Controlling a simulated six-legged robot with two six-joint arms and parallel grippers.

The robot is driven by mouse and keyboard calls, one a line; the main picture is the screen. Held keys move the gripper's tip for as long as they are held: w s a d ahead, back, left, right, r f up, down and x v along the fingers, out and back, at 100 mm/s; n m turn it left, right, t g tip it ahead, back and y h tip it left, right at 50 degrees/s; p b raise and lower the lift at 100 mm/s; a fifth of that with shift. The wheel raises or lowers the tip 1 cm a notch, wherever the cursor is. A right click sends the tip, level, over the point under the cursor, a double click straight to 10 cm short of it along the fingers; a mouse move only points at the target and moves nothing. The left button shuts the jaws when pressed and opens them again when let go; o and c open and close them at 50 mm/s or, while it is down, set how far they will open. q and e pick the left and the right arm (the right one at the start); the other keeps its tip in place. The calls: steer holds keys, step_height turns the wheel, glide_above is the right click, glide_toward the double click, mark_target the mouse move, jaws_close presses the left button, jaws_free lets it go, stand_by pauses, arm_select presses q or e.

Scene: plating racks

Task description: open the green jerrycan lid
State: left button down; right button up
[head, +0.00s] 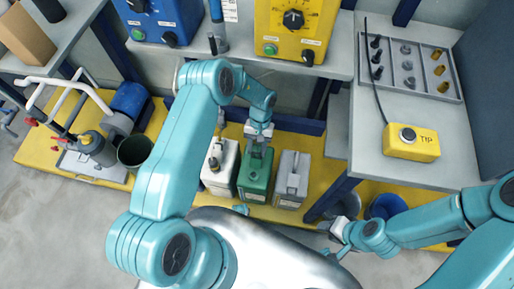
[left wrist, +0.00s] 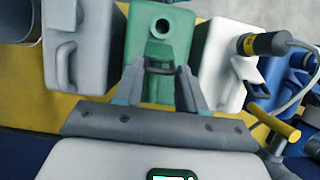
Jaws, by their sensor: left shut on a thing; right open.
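The green jerrycan (head: 256,178) stands upright on the yellow lower shelf, between a white and a grey jerrycan. In the left wrist view the green jerrycan (left wrist: 182,45) shows a round neck with a dark opening. My left gripper (head: 258,140) is above the green jerrycan. In the left wrist view its fingertips (left wrist: 160,72) are shut on a dark bar-like part beside the neck. It looks like the lid (left wrist: 160,67), tipped off the neck, but the fingers partly hide it. My right gripper (head: 328,226) is open and empty, low at the right.
The white jerrycan (head: 220,178) and grey jerrycan (head: 291,180) stand close on both sides of the green one. The worktop (head: 340,66) with a yellow control box (head: 297,25) overhangs behind. A blue bucket (head: 386,206) is near my right arm.

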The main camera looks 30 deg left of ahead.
arm_select(q)
steer(key=shift+d, duration=0.25)
steer(key=c, duration=0.7)
jaws_free()
steer(key=shift+c, duration=0.2)
steer(key=shift+a, duration=0.1)
